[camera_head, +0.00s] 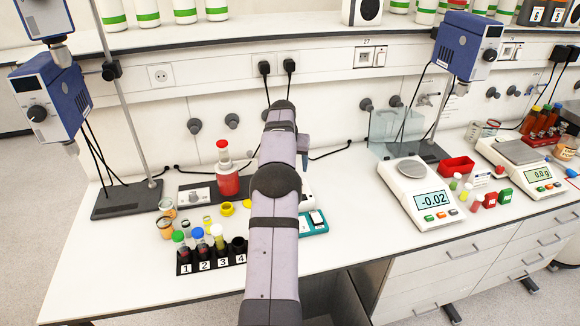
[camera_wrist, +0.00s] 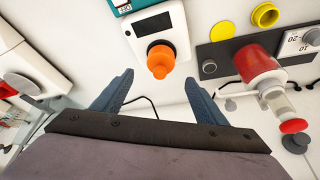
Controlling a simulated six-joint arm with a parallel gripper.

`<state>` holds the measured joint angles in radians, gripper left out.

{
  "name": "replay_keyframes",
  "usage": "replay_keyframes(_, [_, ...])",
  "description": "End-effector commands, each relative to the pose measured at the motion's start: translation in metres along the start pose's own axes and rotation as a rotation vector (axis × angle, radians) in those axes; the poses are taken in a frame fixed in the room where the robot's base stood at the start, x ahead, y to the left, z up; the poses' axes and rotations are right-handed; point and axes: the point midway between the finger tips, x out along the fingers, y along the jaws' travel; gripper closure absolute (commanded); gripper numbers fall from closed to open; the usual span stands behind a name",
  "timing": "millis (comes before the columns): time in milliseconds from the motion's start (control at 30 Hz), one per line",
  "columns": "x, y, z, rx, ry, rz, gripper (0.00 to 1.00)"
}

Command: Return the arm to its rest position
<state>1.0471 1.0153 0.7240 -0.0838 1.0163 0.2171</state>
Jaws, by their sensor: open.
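My gripper (camera_wrist: 158,97) shows in the wrist view with its two blue-grey fingers spread apart and nothing between them. An orange-topped device (camera_wrist: 161,60) lies beyond the fingertips, apart from them. In the head view my grey arm reaches from the bottom middle up over the bench (camera_head: 350,240) towards the back wall.
A numbered rack (camera_head: 212,262) with capped tubes stands left of my arm. A red vessel (camera_head: 228,182) stands behind it, near the arm. A balance (camera_head: 418,192) is at right, and a stand (camera_head: 127,198) at left.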

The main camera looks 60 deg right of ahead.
Motion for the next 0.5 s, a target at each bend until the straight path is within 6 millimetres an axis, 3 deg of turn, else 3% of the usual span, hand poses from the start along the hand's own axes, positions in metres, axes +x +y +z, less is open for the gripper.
replay_keyframes(333, [-0.004, -0.001, 0.000, -0.002, -0.001, -0.001, 0.34])
replay_keyframes(500, [-0.012, -0.025, 0.012, -0.045, -0.014, -0.016, 0.34])
